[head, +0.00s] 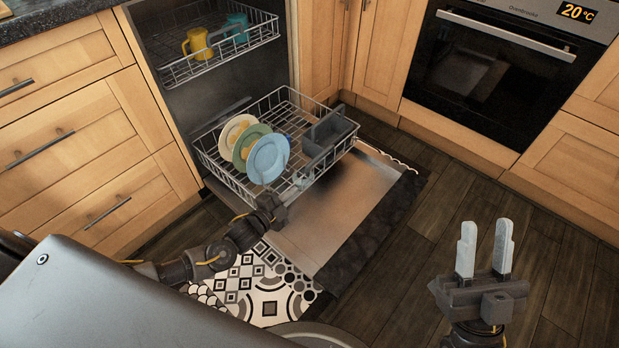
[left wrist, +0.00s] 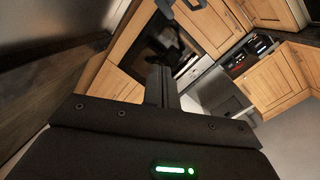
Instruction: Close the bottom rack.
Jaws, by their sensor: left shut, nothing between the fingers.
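The bottom rack (head: 232,180) is a grey wire basket pulled out of the dishwasher, above the lowered door (head: 325,215). It holds several plates, with a blue plate (head: 266,160) in front, and a grey cutlery basket (head: 328,133) on its right. My left gripper (head: 288,192) is at the rack's near front edge, shut with nothing held; I cannot tell whether it touches the wire. Its closed fingers also show in the left wrist view (left wrist: 161,87). My right gripper (head: 485,249) is open and empty over the floor at the right, away from the rack.
The upper rack (head: 262,40) holds a yellow mug (head: 196,43) and a teal mug (head: 237,26). Wooden drawers (head: 90,140) flank the dishwasher on the left. An oven (head: 490,70) stands at the back right. A patterned mat (head: 262,290) lies below the door. Floor at the right is clear.

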